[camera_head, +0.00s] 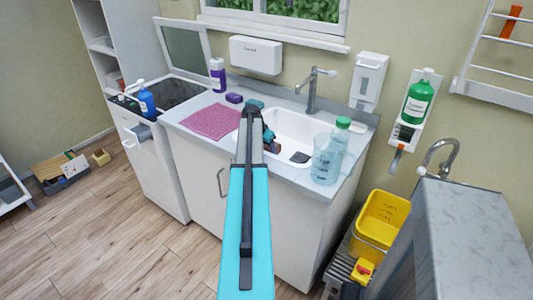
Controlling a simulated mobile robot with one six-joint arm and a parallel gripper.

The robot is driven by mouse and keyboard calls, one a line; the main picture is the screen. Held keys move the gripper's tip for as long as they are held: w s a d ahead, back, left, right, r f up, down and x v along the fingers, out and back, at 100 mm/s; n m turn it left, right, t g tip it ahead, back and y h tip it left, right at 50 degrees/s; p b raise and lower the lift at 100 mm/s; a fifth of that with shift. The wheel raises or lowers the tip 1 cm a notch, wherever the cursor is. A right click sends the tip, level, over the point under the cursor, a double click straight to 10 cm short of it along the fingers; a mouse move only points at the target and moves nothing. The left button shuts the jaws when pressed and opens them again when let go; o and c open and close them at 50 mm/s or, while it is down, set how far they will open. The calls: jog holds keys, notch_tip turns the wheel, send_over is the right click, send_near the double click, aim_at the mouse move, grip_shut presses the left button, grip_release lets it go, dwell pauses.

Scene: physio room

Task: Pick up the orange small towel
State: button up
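A narrow orange piece of cloth (512,20) hangs on the white wall rack at the upper right; it looks like the orange small towel, though it is small in view. My cyan arm reaches up the middle of the picture toward the sink. My gripper (270,142) seems to be the dark and teal part at the arm's far end, over the left side of the sink. It is mostly hidden behind the arm, so its fingers cannot be made out. It is far to the left of the orange cloth.
A white sink (290,128) holds a dark item. A pink mat (212,121), a purple bottle (217,75) and a clear bottle (328,158) stand around it. A yellow bucket (380,222) and a grey marble-topped block (475,225) are at right. Wood floor at left is mostly clear.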

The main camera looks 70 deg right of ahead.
aim_at(266, 148)
jog(key=shift+r, duration=0.15)
jog(key=shift+r+b, duration=0.8)
jog(key=shift+r, duration=4.05)
